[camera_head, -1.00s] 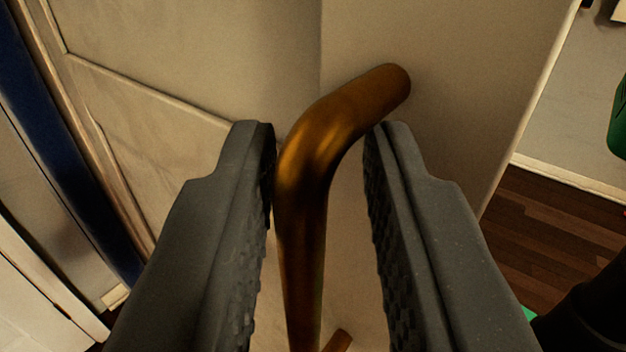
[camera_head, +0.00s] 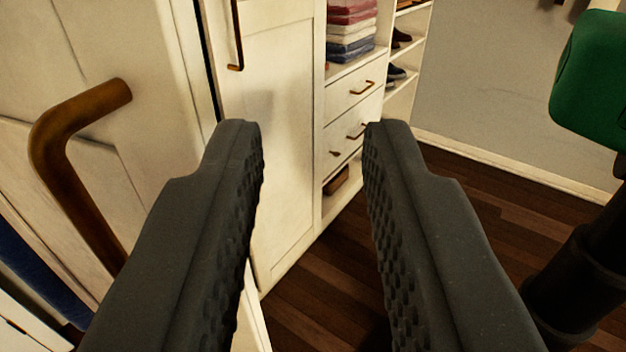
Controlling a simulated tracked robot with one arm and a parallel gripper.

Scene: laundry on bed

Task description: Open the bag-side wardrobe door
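A cream wardrobe door (camera_head: 165,130) fills the left of the view, with a bronze bar handle (camera_head: 85,195) on it. A narrow dark gap separates its right edge from a second cream door (camera_head: 280,120) farther back, which has its own bronze handle (camera_head: 236,35). My gripper (camera_head: 312,135) is open and empty. The near handle is to the left of my left finger, outside the jaws. The left finger covers part of the near door. No bag shows, and how far the near door stands open is hard to tell.
Open shelves with folded clothes (camera_head: 350,35) and shoes (camera_head: 395,75) stand behind, above and beside drawers (camera_head: 350,95). A blue strip (camera_head: 35,285) shows at the lower left.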

